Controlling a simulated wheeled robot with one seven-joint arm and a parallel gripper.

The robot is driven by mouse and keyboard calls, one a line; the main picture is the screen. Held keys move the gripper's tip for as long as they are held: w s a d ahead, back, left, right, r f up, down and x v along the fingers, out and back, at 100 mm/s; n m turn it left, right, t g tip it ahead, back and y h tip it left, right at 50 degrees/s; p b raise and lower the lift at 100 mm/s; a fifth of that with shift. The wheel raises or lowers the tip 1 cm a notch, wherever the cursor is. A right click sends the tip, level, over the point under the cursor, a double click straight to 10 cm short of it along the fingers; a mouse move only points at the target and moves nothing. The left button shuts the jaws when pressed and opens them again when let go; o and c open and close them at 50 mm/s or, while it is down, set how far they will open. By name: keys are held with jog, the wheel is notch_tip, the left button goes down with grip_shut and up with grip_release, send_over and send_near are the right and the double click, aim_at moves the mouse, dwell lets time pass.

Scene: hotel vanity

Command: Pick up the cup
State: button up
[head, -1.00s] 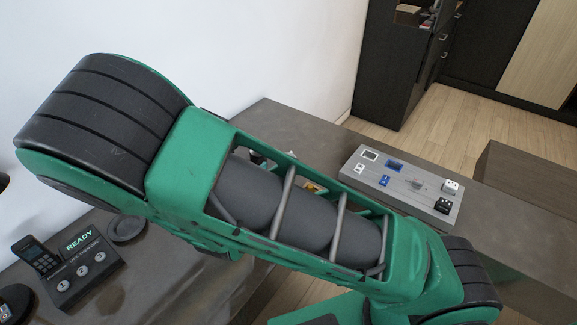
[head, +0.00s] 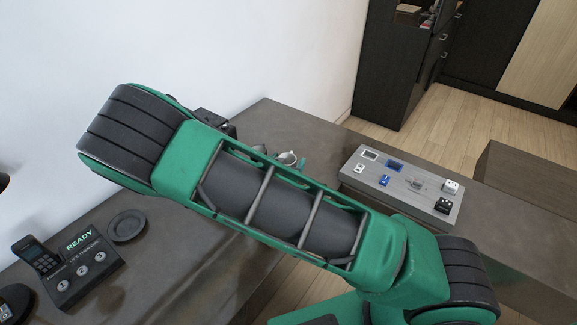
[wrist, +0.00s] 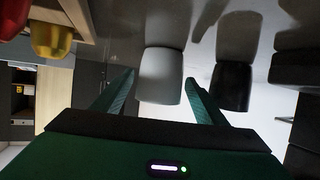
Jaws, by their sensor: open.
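In the wrist view, a pale grey-white cup (wrist: 161,76) stands between the two green fingers of my open gripper (wrist: 160,92), closer to the left finger. A gap shows between the cup and the right finger; I cannot tell whether the left finger touches it. A dark cup-like object (wrist: 232,84) is just right of the right finger. In the head view, a small pale cup-like thing (head: 287,158) shows on the counter just behind my arm. My arm hides most of that area, including most of my gripper.
A grey panel (head: 405,184) with small blue, white and black items lies on the counter right of my arm. A phone (head: 40,256), a black "READY" device (head: 85,268) and a round dark dish (head: 127,226) are at left. Yellow (wrist: 50,38) and red (wrist: 14,18) objects show in the wrist view.

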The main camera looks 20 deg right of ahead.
jog(key=shift+c, duration=0.2)
jog(key=c, duration=1.1)
